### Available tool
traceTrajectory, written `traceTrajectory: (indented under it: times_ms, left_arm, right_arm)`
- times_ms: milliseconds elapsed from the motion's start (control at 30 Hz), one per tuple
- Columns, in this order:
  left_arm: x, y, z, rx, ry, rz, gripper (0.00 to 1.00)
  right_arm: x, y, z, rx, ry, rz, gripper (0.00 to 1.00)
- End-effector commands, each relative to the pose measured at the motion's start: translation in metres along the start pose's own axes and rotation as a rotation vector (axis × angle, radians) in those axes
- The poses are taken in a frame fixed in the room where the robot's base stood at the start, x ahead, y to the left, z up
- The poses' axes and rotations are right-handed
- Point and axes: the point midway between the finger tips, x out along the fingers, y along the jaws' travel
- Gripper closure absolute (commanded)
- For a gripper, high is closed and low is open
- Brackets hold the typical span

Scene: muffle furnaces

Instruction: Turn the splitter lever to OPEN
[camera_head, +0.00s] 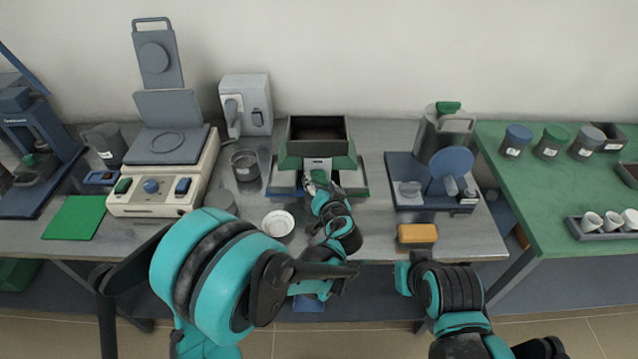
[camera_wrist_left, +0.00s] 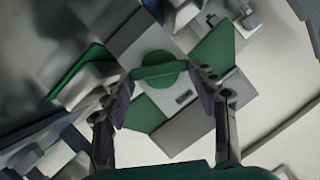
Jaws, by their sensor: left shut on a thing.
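The splitter (camera_head: 318,137) stands mid-table, a green and grey body with a dark square hopper on top and trays at its sides. It also shows in the left wrist view (camera_wrist_left: 210,52). Its lever has a green handle (camera_wrist_left: 158,72) with a rounded middle, set on a grey plate. My left gripper (camera_head: 318,182) is at the front of the splitter. In the left wrist view its two dark fingers (camera_wrist_left: 168,88) lie on both sides of the green handle, shut on it. In the head view the gripper largely hides the lever. No fingers of my right arm show.
A white dish (camera_head: 278,223) and a dark grey cup (camera_head: 245,166) stand left of the splitter. A blue-grey device (camera_head: 448,170) stands to its right. A yellow block (camera_head: 417,234) lies at the front edge. A hotplate-like device (camera_head: 164,180) stands farther left.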

Motion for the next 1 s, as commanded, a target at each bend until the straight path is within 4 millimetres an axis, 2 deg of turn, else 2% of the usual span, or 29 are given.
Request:
traceTrajectory:
  times_ms: [700,1000]
  left_arm:
    - [0.002,0.011,0.003,0.624,0.001,-0.258,0.71]
    - [0.002,0.013,0.006,0.835,0.001,-0.346,0.71]
  right_arm:
    - [0.000,0.000,0.000,0.000,0.000,0.000,1.00]
    - [0.000,0.000,0.000,0.000,0.000,0.000,1.00]
